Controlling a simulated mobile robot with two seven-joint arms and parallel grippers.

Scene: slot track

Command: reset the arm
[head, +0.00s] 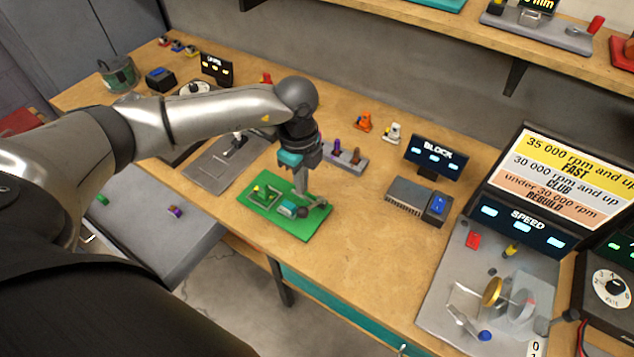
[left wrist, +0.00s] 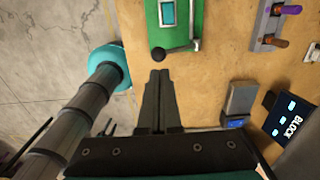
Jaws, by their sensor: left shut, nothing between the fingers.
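A green board (head: 316,230) lies on the wooden bench in the head view, and part of it shows at the top of the left wrist view (left wrist: 193,12). It carries a teal block (head: 287,209) and, at its edge, a metal crank arm (left wrist: 182,49) with a dark round knob (left wrist: 158,54). My left gripper (head: 301,192) points down over the board, shut and empty. In the left wrist view its fingertips (left wrist: 160,73) are close beside the knob; I cannot tell whether they touch it. My right gripper is out of view.
A BLOCK display (head: 436,157) and a grey unit with a blue part (head: 418,200) stand to the right. A grey holder with pegs (head: 345,160) is behind the board. A SPEED station (head: 500,265) fills the far right. Bare bench lies between the board and that station.

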